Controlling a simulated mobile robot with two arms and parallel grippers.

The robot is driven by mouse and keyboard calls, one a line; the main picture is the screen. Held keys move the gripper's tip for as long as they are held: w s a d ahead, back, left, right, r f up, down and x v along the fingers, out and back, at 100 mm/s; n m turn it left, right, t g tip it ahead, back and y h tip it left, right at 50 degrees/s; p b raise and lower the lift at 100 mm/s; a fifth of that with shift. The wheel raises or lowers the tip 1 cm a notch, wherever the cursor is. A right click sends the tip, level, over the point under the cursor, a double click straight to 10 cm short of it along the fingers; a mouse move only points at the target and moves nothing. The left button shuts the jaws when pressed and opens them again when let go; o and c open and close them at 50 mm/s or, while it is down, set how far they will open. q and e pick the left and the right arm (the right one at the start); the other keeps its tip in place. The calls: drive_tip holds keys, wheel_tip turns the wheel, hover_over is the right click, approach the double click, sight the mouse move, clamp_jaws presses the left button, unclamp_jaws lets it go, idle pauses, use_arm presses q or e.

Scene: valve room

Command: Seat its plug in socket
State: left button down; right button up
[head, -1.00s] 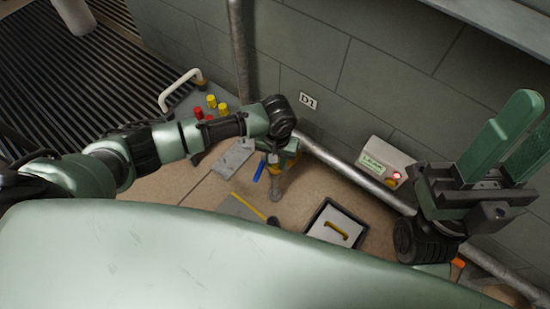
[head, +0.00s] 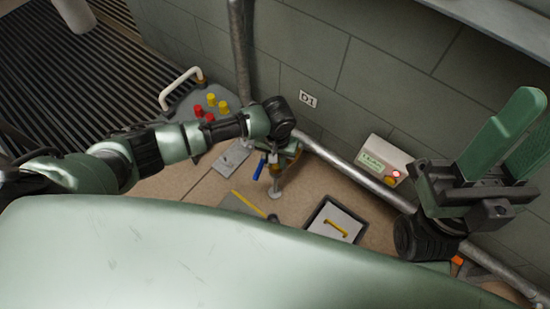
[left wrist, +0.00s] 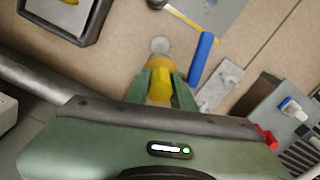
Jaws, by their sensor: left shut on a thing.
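My left gripper (head: 282,153) is low over the floor beside the wall. In the left wrist view its green fingers (left wrist: 162,88) are shut on a yellow fitting (left wrist: 160,84). I cannot tell whether this is the plug. A blue lever-like bar (left wrist: 202,57) lies just beside it; the bar also shows in the head view (head: 259,169). A pale round disc (left wrist: 160,45) is just beyond the fitting, and I cannot tell whether they touch. I cannot pick out a socket for certain. My right gripper (head: 506,140) is raised at the right, open and empty.
A grey panel (head: 188,107) with red and yellow knobs and a white handle stands at upper left. A white box (head: 382,153) with a red light is by the wall pipe (head: 345,169). A black-rimmed tray (head: 318,216) with a yellow handle lies in front.

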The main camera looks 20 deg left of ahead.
use_arm(q)
drive_tip(key=c, duration=1.1)
unclamp_jaws()
